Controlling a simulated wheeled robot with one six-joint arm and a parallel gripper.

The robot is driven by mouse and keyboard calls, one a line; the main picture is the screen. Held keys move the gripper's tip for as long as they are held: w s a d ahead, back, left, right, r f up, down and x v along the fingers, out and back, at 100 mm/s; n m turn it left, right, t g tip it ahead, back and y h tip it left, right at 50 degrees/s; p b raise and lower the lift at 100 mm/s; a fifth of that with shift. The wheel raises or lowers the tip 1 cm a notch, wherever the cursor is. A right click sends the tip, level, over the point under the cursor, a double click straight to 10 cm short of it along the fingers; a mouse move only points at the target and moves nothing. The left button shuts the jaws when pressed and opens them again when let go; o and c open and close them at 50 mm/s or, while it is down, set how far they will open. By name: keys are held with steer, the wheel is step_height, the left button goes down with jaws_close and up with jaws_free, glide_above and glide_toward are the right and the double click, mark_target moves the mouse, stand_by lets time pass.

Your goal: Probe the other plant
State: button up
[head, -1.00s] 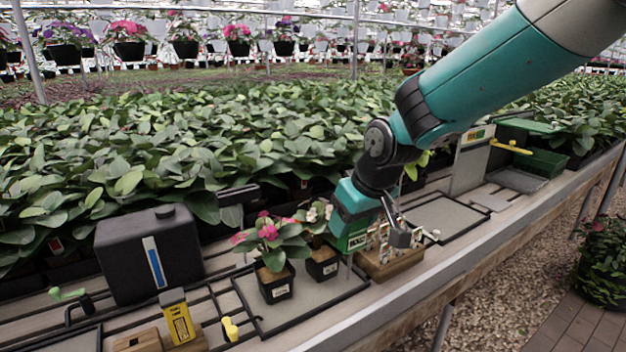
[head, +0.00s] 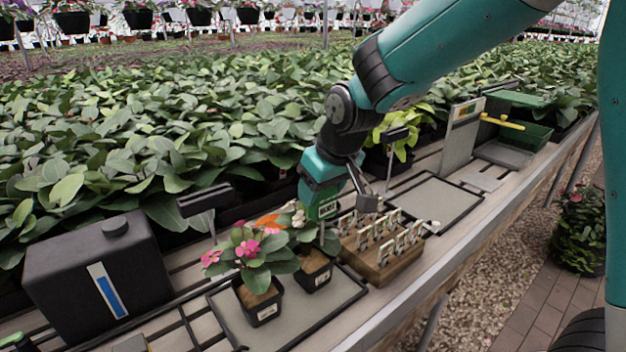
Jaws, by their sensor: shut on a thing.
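Two potted plants stand side by side in black pots on a grey tray (head: 343,302). The left plant (head: 250,268) has pink flowers. The right plant (head: 312,268) has pale flowers, with an orange bloom showing between the two. My gripper (head: 350,192) is shut on a teal meter (head: 321,178) with a small dark display, held above the right plant. A thin metal rod points down from the meter beside that plant's leaves. I cannot tell whether its tip is in the soil.
A wooden block (head: 383,262) with several small labels stands right of the plants. A black tank (head: 100,268) is at left. An empty tray (head: 432,207) and a green bin (head: 525,135) lie further right. Dense foliage fills the back.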

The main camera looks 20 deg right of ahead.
mark_target(319, 221)
steer(key=shift+w, duration=0.25)
steer(key=shift+a+f+b, duration=0.2)
steer(key=shift+f+b, duration=0.5)
step_height(319, 221, down, 2)
steer(key=shift+f+b, duration=0.1)
steer(key=shift+b, duration=0.9)
steer(key=shift+s+d+r, duration=0.1)
steer(key=shift+s+r, duration=0.05)
steer(key=shift+r, duration=0.05)
steer(key=shift+f, duration=0.15)
steer(key=shift+f+b, duration=1.25)
steer(key=shift+f, duration=0.8)
